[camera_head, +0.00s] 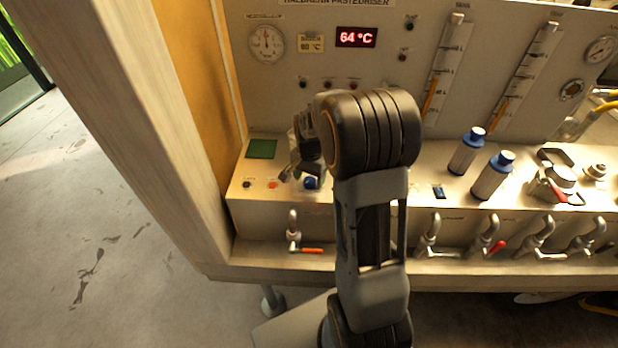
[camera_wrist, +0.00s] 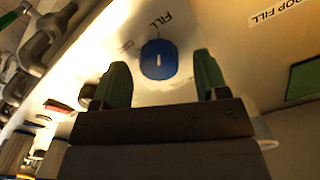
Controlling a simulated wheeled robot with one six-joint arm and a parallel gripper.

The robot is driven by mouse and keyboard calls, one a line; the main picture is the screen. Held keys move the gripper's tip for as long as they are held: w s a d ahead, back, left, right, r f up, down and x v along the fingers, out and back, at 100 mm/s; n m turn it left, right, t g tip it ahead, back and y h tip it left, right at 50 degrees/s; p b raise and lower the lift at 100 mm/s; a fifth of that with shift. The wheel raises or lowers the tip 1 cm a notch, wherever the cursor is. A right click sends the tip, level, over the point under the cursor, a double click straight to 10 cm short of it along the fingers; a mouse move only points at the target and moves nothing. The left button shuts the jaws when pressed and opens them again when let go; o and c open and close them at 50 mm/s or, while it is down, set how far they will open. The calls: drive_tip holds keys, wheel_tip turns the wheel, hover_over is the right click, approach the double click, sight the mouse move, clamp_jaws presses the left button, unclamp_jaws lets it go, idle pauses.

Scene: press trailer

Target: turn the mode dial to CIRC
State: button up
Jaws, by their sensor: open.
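The mode dial is a round blue knob with a white pointer line. It sits between and just beyond my fingertips in the wrist view (camera_wrist: 158,60), and it shows partly behind my gripper in the head view (camera_head: 311,183). The word FILL is printed near the dial; another label beside it is too blurred to read. My gripper (camera_wrist: 160,85) is open, its two green-padded fingers on either side of the dial's near edge with gaps visible. In the head view my gripper (camera_head: 300,165) is partly hidden by my wrist. Whether a finger touches the dial cannot be told.
A red button (camera_head: 272,184) and a dark button (camera_head: 247,184) are left of the dial. A green screen (camera_head: 261,149) lies behind them. Two blue-capped bottles (camera_head: 467,151) stand to the right. The display (camera_head: 356,37) reads 64 °C.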

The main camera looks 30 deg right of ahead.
drive_tip(key=shift+f, duration=0.4)
